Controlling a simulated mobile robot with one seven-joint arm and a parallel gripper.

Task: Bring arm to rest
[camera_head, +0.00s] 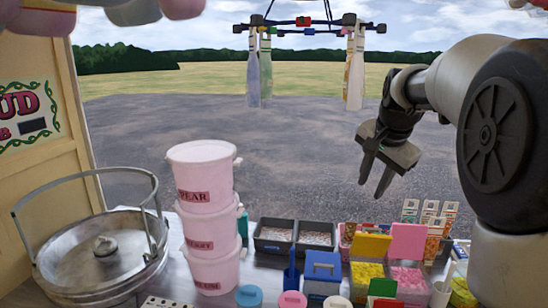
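My gripper (376,176) hangs in the air at the right of the picture, pointing down, above the back edge of the counter. Its two dark fingers are apart with a gap between them, and nothing shows between them. My arm (448,85) comes in from the right edge and bends down to the gripper. The gripper is clear of the objects on the counter below it.
A round metal pan (88,255) with a raised handle stands at the left. Stacked pink buckets (205,215) stand beside it. Dark trays (274,236) and a yellow-filled tub (367,272) lie right of them. A hanging rack (308,28) is overhead.

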